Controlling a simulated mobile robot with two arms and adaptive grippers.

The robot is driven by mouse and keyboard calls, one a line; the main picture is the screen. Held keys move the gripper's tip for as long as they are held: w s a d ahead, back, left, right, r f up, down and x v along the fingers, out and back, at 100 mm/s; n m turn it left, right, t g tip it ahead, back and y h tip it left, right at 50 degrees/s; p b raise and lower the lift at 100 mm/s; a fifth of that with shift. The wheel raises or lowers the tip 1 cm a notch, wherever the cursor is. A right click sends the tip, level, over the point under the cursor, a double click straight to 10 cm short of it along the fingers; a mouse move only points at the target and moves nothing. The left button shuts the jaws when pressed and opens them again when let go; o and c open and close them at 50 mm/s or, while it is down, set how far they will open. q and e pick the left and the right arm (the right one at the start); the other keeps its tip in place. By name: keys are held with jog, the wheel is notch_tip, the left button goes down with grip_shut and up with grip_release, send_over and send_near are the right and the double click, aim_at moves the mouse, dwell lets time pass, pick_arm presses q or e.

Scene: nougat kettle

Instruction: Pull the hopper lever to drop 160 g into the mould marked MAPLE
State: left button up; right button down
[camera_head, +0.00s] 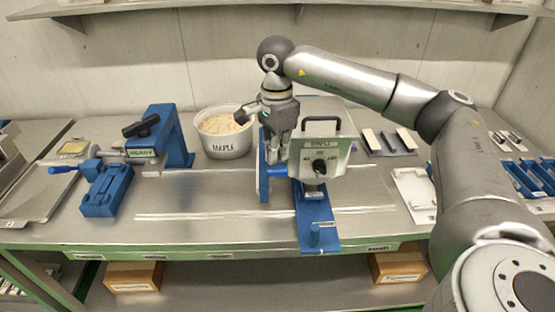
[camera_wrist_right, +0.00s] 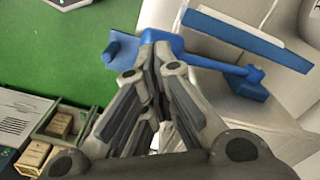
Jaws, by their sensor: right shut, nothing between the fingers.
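A pale metal hopper box (camera_head: 335,153) with a black carry handle, a dark dial and a small label stands on a blue stand right of centre. A blue bar (camera_head: 279,171) sticks out from its left side. A white round tub marked MAPLE (camera_head: 223,148), full of pale stuff, stands behind and left of it. My right gripper (camera_head: 273,160) points down at the bar, shut and empty. In the right wrist view its fingertips (camera_wrist_right: 155,47) are together over a blue bar (camera_wrist_right: 178,42); I cannot tell whether they touch it. My left gripper is not in view.
A blue clamp-like device (camera_head: 108,190) and a blue arch (camera_head: 172,140) with a black knob stand on the left. A white plate (camera_head: 414,195) and blue trays (camera_head: 530,180) lie at right. A shelf (camera_head: 250,4) hangs above.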

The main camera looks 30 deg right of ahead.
aim_at(277, 166)
jog(key=shift+f, duration=0.1)
jog(key=shift+f+b, duration=2.3)
jog(key=shift+f, duration=1.1)
jog(key=shift+r, duration=0.1)
jog(key=shift+r+p, duration=3.1)
jog(key=shift+r, duration=1.9)
